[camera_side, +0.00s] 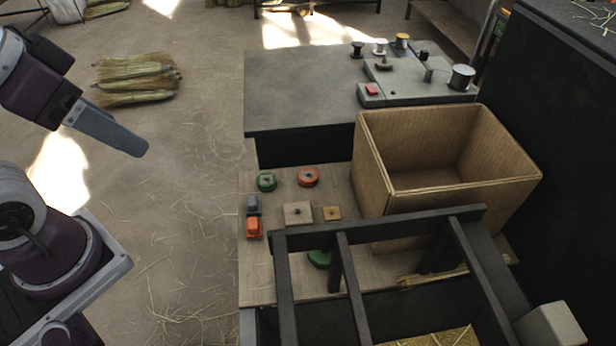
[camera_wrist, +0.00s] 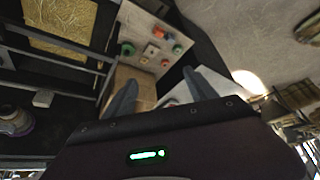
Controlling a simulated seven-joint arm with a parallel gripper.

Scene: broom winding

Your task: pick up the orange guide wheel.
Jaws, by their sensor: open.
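The orange guide wheel (camera_side: 308,177) lies flat on the light wooden board (camera_side: 262,285), right of a green wheel (camera_side: 266,182) and left of the cardboard box. It looks small in the wrist view (camera_wrist: 165,62), beyond my fingers. My gripper (camera_wrist: 165,80) is open and empty, its two fingers apart in the wrist view. In the side view one grey finger (camera_side: 112,133) shows at the upper left, well away from the board and above the floor. Nothing covers the orange wheel in the side view.
An open cardboard box (camera_side: 450,190) stands right of the wheel. A dark metal frame (camera_side: 380,222) crosses the board's front, partly hiding another green wheel (camera_side: 319,259). An orange block (camera_side: 254,228), grey block (camera_side: 253,205) and two small plates (camera_side: 298,213) lie nearby. A dark table (camera_side: 300,90) stands behind.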

